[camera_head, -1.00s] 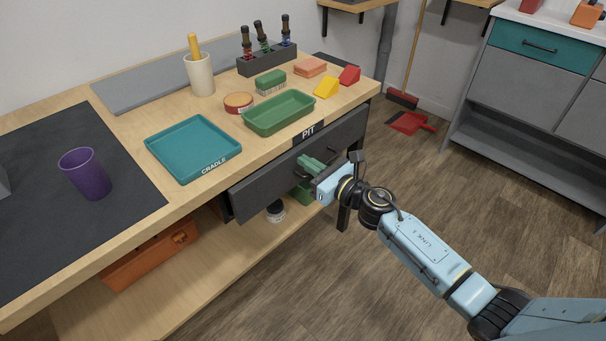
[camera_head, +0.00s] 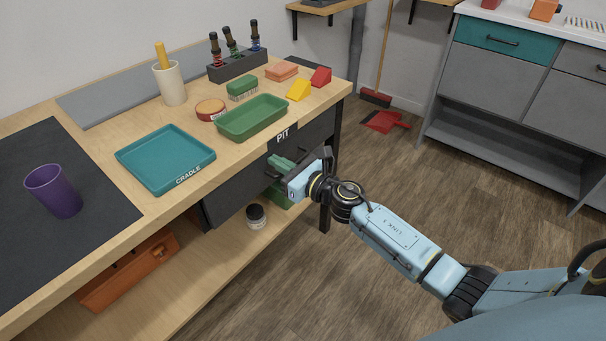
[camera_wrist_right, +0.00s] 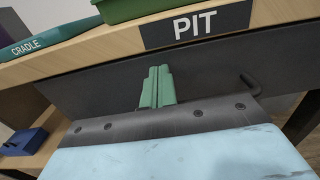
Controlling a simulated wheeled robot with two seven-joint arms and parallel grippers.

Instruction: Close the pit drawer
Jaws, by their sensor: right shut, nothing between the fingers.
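The pit drawer (camera_head: 232,194) is the dark grey front under the bench edge, below the PIT label (camera_head: 284,136). Its front sits close under the bench top; I cannot tell whether it is fully flush. It also fills the middle of the right wrist view (camera_wrist_right: 95,90), with a dark handle (camera_wrist_right: 250,85) at the right. My right gripper (camera_head: 279,162) is shut and empty, its green fingers (camera_wrist_right: 158,72) pointing at the drawer front left of the handle, touching it or very near. My left gripper is not in view.
The bench top holds a teal cradle tray (camera_head: 128,160), a green tray (camera_head: 228,134) and a purple cup (camera_head: 55,190). Below, the shelf (camera_head: 190,285) carries an orange toolbox (camera_head: 125,272) and a jar (camera_head: 256,217). The floor to the right is open.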

